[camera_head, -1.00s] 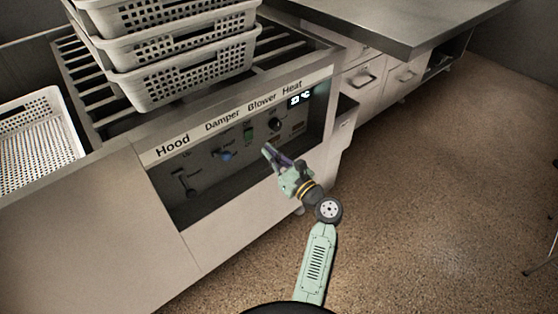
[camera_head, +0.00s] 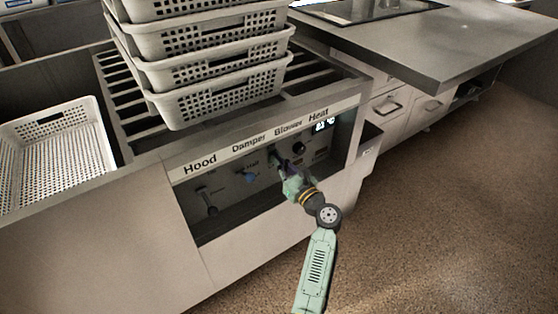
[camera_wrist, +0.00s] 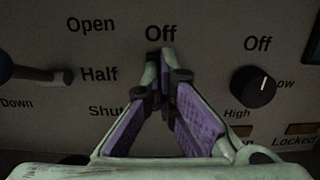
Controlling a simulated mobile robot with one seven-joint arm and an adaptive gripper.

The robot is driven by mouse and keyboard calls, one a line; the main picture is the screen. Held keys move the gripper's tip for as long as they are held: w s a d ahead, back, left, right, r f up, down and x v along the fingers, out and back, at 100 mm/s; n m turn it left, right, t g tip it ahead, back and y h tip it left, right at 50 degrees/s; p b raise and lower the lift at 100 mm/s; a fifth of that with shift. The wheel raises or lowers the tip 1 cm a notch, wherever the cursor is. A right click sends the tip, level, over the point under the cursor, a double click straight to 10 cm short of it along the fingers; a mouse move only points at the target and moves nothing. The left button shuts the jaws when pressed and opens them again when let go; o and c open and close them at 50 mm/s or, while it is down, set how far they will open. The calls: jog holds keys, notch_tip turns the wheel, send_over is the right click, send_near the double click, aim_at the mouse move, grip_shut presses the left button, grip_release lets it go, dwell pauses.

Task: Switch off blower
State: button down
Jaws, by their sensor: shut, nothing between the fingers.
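The control panel (camera_head: 222,206) is set in the front of the unit, labelled Hood, Damper, Blower and Heat. My gripper (camera_head: 274,154) is in front of the panel below the Blower label. In the wrist view my gripper (camera_wrist: 160,58) has its fingers together, just below an "Off" mark (camera_wrist: 160,33). The fingers hide the blower switch, so its position and any contact with it cannot be told. The heat knob (camera_wrist: 253,87) is right of the fingers, and the damper handle (camera_wrist: 40,74) is to the left.
A stack of perforated baskets (camera_head: 215,105) stands on the slatted top above the panel. Another basket (camera_head: 108,150) sits at left. A counter (camera_head: 440,55) with drawers is at the right. Open floor (camera_head: 440,230) lies in front.

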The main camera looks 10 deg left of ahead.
jog(key=p, duration=0.2)
jog(key=r+p, duration=0.1)
jog(key=p, duration=0.2)
jog(key=shift+w+a+r+g+h, duration=0.3)
jog(key=shift+w, duration=0.05)
jog(key=shift+a+r, duration=0.15)
jog(key=shift+a, duration=0.2)
dwell(0.7)
jog(key=shift+d, duration=0.1)
jog(key=f+v, duration=0.1)
jog(key=v, duration=1.2)
jog(key=shift+w, duration=0.2)
jog(key=shift+f, duration=0.2)
